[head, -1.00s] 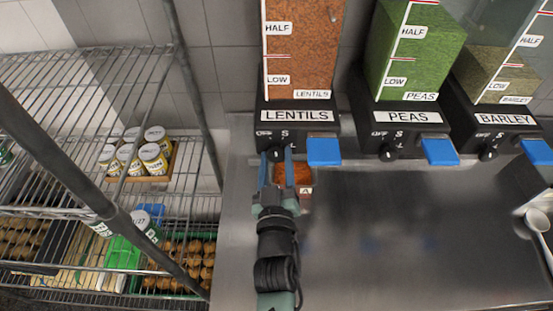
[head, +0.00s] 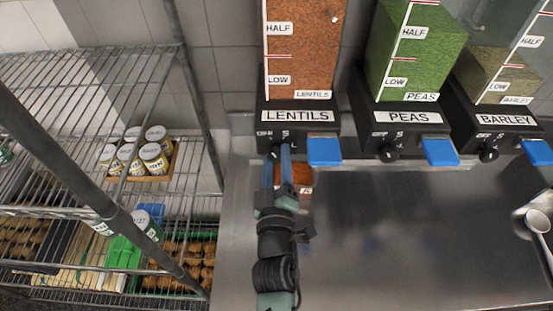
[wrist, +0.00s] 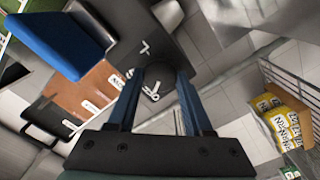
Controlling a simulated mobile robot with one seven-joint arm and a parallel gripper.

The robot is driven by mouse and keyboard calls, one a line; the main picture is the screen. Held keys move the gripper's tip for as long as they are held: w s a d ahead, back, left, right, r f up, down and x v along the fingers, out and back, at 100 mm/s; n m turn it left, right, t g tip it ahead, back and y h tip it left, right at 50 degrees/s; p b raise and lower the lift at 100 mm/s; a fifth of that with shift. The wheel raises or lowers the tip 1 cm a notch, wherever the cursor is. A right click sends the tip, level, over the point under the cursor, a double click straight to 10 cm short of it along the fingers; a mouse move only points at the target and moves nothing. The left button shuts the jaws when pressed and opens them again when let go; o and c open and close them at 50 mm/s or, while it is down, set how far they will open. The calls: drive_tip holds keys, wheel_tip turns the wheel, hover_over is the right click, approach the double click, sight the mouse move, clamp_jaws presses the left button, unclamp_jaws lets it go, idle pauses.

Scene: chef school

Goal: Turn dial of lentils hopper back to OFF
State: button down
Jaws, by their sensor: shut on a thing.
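The lentils hopper (head: 298,50) holds orange-brown lentils above a black base with a LENTILS label (head: 297,116). Its dial sits at the left of the base, below the OFF and S markings, and is mostly hidden by my fingers in the head view. In the wrist view the dark dial (wrist: 153,92), with a white mark, is between my blue fingers. My gripper (head: 279,151) is shut on the dial, reaching up from below; its fingers also show in the wrist view (wrist: 155,82). I cannot read the exact dial setting.
A blue flap (head: 324,151) is right of the dial. A container of lentils (head: 300,177) stands below the hopper, partly behind my gripper. The peas dial (head: 389,153) and barley dial (head: 488,155) are farther right. A wire shelf (head: 130,200) stands left. The steel counter (head: 400,230) is mostly clear.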

drive_tip(key=shift+c, duration=1.5)
unclamp_jaws()
drive_tip(key=shift+s, duration=0.1)
drive_tip(key=s+b, duration=0.4)
drive_tip(key=s, duration=0.8)
drive_tip(key=shift+s, duration=0.4)
